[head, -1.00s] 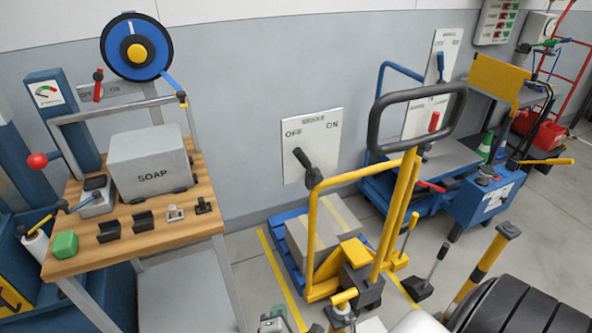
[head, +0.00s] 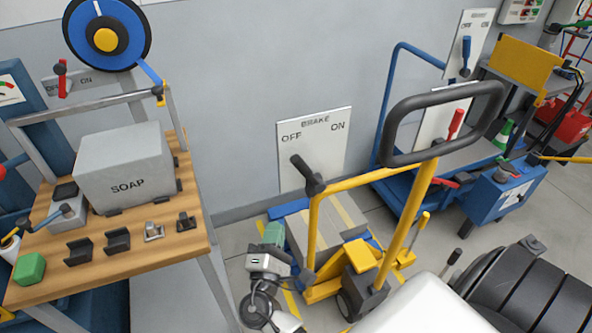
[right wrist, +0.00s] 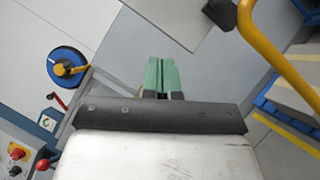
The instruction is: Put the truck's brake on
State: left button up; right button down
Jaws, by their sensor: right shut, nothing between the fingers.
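The white BRAKE panel (head: 330,160) is on the grey wall behind the yellow pallet truck (head: 312,235). Its black lever (head: 305,172) leans up and left towards the word OFF; ON is at the right. In the right wrist view the panel (right wrist: 178,18) and lever (right wrist: 222,12) show at the top edge, partly cut off. My right gripper (head: 273,233) has green fingers, shut and empty, below and left of the lever and apart from it. The fingers also show in the right wrist view (right wrist: 160,72). My left gripper is not in view.
A wooden bench (head: 120,262) with a SOAP box (head: 125,170) stands at the left. The truck's yellow frame (head: 312,230) and carton (head: 335,222) stand right of my gripper. A blue cart (head: 400,190) and another lever panel (head: 468,40) are further right.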

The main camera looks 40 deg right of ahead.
aim_at(308, 173)
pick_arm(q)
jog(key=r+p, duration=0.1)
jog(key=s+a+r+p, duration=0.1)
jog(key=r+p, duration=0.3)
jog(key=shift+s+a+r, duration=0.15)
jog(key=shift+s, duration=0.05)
pick_arm(e)
jog(key=s+d+r+x, duration=0.1)
jog(key=s+x, duration=0.1)
jog(key=x, duration=1)
jog(key=shift+d+r, duration=0.3)
jog(key=shift+d, duration=0.1)
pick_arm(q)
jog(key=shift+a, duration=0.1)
pick_arm(e)
jog(key=shift+w, duration=0.15)
jog(key=shift+r, duration=0.1)
